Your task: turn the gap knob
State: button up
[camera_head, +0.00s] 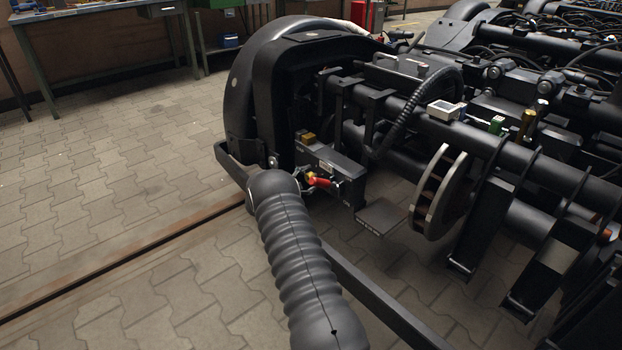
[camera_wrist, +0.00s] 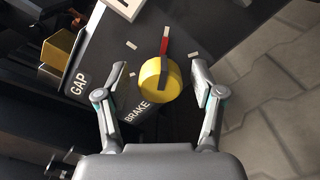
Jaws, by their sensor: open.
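A round yellow knob (camera_wrist: 153,82) with a red pointer bar (camera_wrist: 165,40) stands on a dark panel in the wrist view. A white BRAKE label (camera_wrist: 137,111) is just below it, and a GAP label (camera_wrist: 78,84) is further left. I cannot tell for sure which label belongs to the knob. My gripper (camera_wrist: 160,74) is open, with one finger on each side of the knob and a visible gap to each. In the head view the red bar (camera_head: 321,182) shows on the dark box (camera_head: 338,168); my arm hides much around it.
An orange-yellow block (camera_wrist: 58,46) sits left of the GAP label. The bogie's black frame, bars and a brake disc (camera_head: 438,190) crowd the right. A rail (camera_head: 130,262) crosses the paved floor. A workbench (camera_head: 90,12) stands far left; floor between is clear.

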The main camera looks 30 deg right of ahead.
jog(key=a, duration=0.4)
jog(key=s+a, duration=0.1)
jog(key=a, duration=0.6)
jog(key=shift+s+a, duration=0.3)
jog(key=shift+s, duration=0.05)
jog(key=s+a+r+m+g+y+p, duration=0.2)
jog(key=s+a+r+m+y, duration=0.15)
jog(key=s+r, duration=0.75)
jog(key=s+a+r+m+g+y+p, duration=0.1)
jog(key=s+a+r+m+y+p, duration=0.2)
jog(key=s+r, duration=0.8)
jog(key=s+a+r+m+t+y+p, duration=0.1)
jog(key=s+a+r+t+y+p, duration=0.1)
jog(key=s+a+r+y, duration=0.3)
jog(key=s+a+r+m+t+y+p, duration=0.2)
jog(key=s+a+r+y, duration=0.4)
jog(key=s, duration=1.2)
jog(key=a+r+t+p, duration=0.1)
jog(key=a+r+t, duration=0.1)
jog(key=a+r, duration=0.2)
jog(key=shift+a+r+p, duration=0.15)
jog(key=shift+a+p, duration=0.2)
jog(key=shift+a, duration=1.4)
